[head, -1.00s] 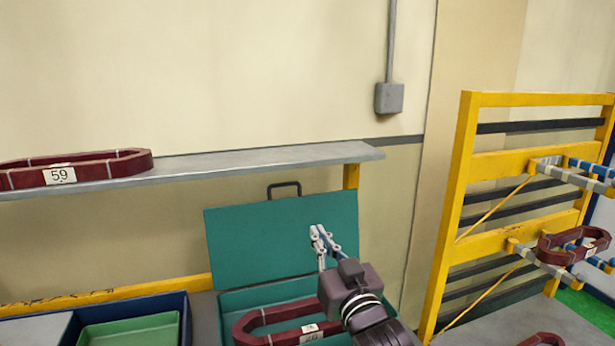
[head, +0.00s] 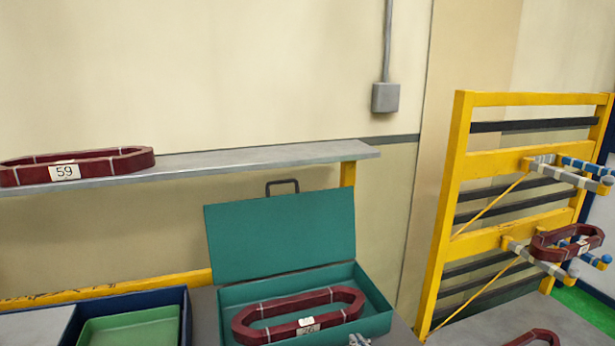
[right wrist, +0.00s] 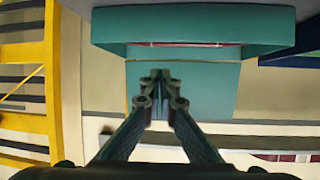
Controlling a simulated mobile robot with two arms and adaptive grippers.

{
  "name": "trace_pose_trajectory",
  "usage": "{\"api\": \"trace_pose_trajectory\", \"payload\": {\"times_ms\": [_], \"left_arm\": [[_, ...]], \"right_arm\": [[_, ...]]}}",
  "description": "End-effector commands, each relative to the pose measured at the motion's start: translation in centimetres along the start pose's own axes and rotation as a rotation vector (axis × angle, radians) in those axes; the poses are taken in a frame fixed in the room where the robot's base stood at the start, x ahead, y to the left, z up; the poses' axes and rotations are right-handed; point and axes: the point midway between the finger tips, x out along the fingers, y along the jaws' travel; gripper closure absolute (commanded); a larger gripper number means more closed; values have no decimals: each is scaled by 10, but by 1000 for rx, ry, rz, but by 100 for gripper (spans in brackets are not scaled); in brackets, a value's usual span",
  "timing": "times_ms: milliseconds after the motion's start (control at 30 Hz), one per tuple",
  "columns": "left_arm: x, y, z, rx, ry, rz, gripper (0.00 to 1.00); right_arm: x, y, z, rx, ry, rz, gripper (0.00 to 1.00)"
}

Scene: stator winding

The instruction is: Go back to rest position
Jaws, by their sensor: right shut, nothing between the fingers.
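My right gripper (head: 359,340) shows only as small pale fingertips at the bottom edge of the head view, in front of the open teal case. In the right wrist view its fingers (right wrist: 160,76) are together and empty, below the case (right wrist: 190,28) in that picture. A dark red coil (head: 300,315) with a white label lies inside the teal case (head: 375,303), whose lid stands up at the back. My left gripper is not in view.
A coil labelled 59 (head: 80,166) lies on the grey shelf (head: 250,156). A yellow rack (head: 460,180) with padded pegs stands at the right, with a red coil (head: 567,240) on its lower pegs. A blue tray (head: 187,325) with a green tray (head: 130,330) is at lower left.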

Motion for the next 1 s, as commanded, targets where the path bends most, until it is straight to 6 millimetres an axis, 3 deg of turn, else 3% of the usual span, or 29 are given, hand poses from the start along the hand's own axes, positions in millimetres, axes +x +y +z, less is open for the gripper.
{"api": "trace_pose_trajectory", "payload": {"times_ms": [33,100,200,300,500,700,1000], "left_arm": [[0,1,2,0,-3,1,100],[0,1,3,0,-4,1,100],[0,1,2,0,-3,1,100],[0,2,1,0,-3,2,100],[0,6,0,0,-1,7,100],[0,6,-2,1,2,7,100],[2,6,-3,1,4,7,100]], "right_arm": [[-12,8,36,3,-83,14,100],[-34,18,84,4,-205,31,100],[-69,28,144,3,-367,47,100],[-103,36,187,-2,-496,57,100],[-163,43,244,-11,-691,62,100],[-218,47,284,-21,-853,61,100],[-174,49,348,-21,-884,55,100]]}}
